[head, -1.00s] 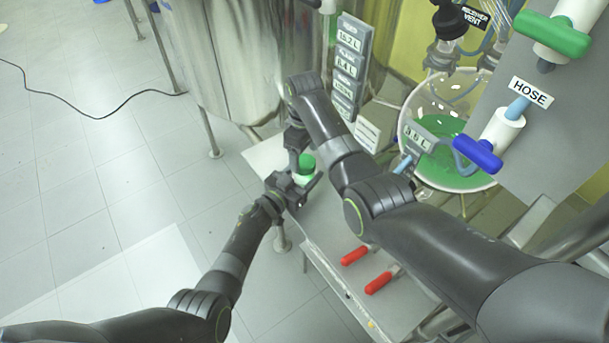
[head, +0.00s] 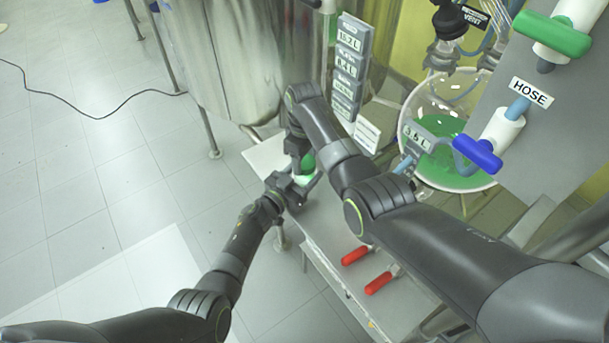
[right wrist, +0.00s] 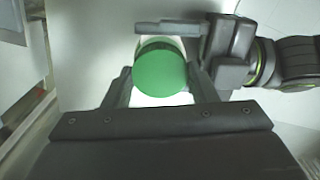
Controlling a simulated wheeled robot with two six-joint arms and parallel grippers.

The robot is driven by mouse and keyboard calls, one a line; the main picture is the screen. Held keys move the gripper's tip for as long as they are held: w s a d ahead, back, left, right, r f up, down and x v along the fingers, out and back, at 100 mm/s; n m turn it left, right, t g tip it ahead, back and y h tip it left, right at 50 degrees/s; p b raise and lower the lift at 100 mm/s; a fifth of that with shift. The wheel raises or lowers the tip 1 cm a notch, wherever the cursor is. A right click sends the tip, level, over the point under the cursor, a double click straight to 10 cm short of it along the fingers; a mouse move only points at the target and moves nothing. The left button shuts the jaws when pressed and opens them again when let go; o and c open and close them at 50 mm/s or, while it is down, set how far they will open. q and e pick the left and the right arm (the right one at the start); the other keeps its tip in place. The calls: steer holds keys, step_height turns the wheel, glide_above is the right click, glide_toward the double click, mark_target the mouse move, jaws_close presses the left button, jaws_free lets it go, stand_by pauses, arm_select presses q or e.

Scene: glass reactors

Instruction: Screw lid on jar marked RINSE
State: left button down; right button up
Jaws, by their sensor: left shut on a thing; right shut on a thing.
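A green lid (right wrist: 160,70) sits between the fingers of my right gripper (right wrist: 159,88), which is shut on it. The lid also shows as a small green patch in the head view (head: 308,162). A pale jar (right wrist: 162,99) is beneath the lid and mostly hidden; no RINSE mark is readable. My left gripper (head: 292,186) is shut on the jar from the side, and one of its fingers (right wrist: 165,28) crosses beyond the lid in the right wrist view. I cannot tell how far the lid is seated.
The jar is at the narrow grey bench (head: 325,215), with two red handles (head: 366,269) nearer me. A steel vessel (head: 235,60) and a column of display labels (head: 350,65) stand behind. A glass vessel with green liquid (head: 445,165) and a valve panel (head: 545,130) are at right.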

steer(key=m, duration=0.3)
steer(key=shift+m, duration=0.4)
steer(key=m, duration=0.4)
steer(key=shift+m, duration=0.4)
steer(key=m, duration=0.4)
steer(key=shift+m, duration=0.4)
steer(key=m, duration=0.5)
steer(key=o, duration=1.2)
steer(key=shift+c, duration=0.2)
step_height(320, 180, up, 12)
